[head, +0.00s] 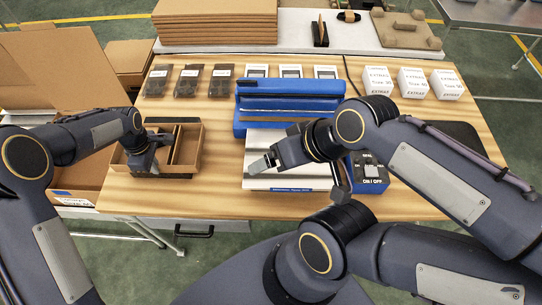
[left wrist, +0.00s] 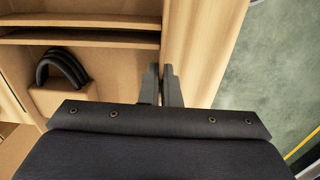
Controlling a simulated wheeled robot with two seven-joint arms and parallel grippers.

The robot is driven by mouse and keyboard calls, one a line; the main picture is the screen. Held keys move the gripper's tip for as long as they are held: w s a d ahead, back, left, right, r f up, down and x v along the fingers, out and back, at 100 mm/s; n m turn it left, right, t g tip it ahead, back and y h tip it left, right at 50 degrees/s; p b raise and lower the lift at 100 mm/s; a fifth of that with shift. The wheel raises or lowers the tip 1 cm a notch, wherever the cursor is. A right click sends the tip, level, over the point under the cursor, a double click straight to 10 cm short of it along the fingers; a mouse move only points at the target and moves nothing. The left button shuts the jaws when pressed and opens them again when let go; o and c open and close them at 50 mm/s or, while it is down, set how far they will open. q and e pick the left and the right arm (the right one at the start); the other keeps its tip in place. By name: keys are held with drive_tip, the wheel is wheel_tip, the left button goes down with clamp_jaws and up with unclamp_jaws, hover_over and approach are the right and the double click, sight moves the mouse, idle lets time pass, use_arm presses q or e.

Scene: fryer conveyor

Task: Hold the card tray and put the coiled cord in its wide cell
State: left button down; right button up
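The brown card tray (head: 197,155) lies at the left of the wooden table, with inner walls dividing it into cells. My left gripper (head: 150,165) is low at its near side. In the left wrist view its fingers (left wrist: 161,85) are close together across the tray's wall, one on either side. The coiled cord (left wrist: 62,67) shows there as black loops at a tan card piece inside the tray. In the head view my arm covers much of that part. My right gripper (head: 262,165) hovers over a white panel; its fingertip gap is not clear.
White boxes (head: 412,83) and dark packs (head: 190,80) line the back. An open carton (head: 75,185) stands beside the table at left. Bare wood shows right of the tray.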

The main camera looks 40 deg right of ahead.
use_arm(q)
drive_tip(key=shift+s+f, duration=0.2)
drive_tip(key=shift+f, duration=0.1)
drive_tip(key=c, duration=1.6)
unclamp_jaws()
drive_tip(key=shift+w, duration=0.2)
drive_tip(key=shift+r, duration=0.15)
drive_tip(key=shift+r, duration=0.1)
wheel_tip(320, 180, up, 12)
drive_tip(key=s+a+r+m+t+h, duration=0.2)
drive_tip(key=s+a+r+m+h, duration=0.15)
drive_tip(key=s+a+r, duration=0.9)
drive_tip(key=s+a+m+t, duration=0.1)
drive_tip(key=s+a+m, duration=0.1)
drive_tip(key=s, duration=0.4)
drive_tip(key=s+a+f+m+t, duration=0.1)
drive_tip(key=s, duration=0.4)
drive_tip(key=s+a+f+m+t, duration=0.1)
drive_tip(key=s+a+m, duration=0.1)
drive_tip(key=s, duration=0.4)
drive_tip(key=shift+s+a+f+m+t, duration=0.2)
drive_tip(key=shift+s+a+m+t, duration=0.1)
drive_tip(key=shift+s+m, duration=0.05)
